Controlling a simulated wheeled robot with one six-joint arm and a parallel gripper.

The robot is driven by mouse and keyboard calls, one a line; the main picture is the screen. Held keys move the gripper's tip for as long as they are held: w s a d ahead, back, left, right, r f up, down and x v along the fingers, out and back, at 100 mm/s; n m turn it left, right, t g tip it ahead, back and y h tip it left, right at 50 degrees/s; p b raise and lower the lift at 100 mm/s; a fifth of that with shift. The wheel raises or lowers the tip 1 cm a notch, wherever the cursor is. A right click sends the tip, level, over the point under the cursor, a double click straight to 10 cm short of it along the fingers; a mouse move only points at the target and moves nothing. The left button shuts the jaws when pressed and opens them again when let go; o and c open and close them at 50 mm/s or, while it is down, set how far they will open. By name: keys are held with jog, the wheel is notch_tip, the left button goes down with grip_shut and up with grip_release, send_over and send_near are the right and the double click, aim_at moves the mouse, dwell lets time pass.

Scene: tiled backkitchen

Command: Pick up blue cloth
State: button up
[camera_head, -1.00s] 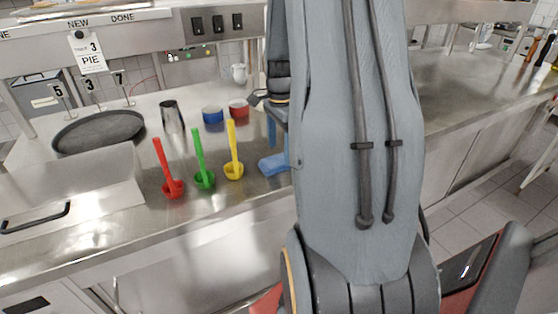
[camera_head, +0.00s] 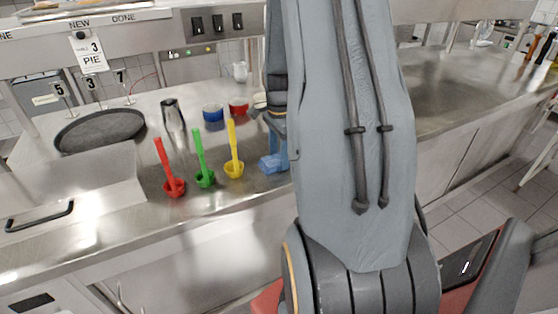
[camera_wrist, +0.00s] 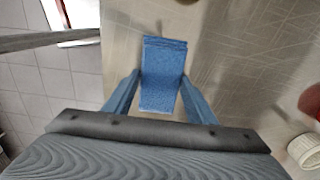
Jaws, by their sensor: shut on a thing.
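The blue cloth (camera_wrist: 163,75) lies between the two blue fingers of my gripper (camera_wrist: 160,84) in the wrist view, its far edge sticking out past the fingertips. In the head view the blue cloth (camera_head: 272,163) is at the counter's front edge area, right of the yellow ladle, and looks bunched up. My gripper (camera_head: 277,150) is shut on it there. My arm hides part of the gripper and the right side of the cloth. Whether the cloth still touches the counter cannot be told.
A dark round pan (camera_head: 100,131) lies at left.

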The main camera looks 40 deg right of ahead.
aim_at(279, 159)
notch_tip(279, 159, up, 10)
jog(key=b, duration=0.2)
jog(key=shift+b, duration=0.35)
jog(key=o, duration=0.4)
jog(key=c, duration=0.3)
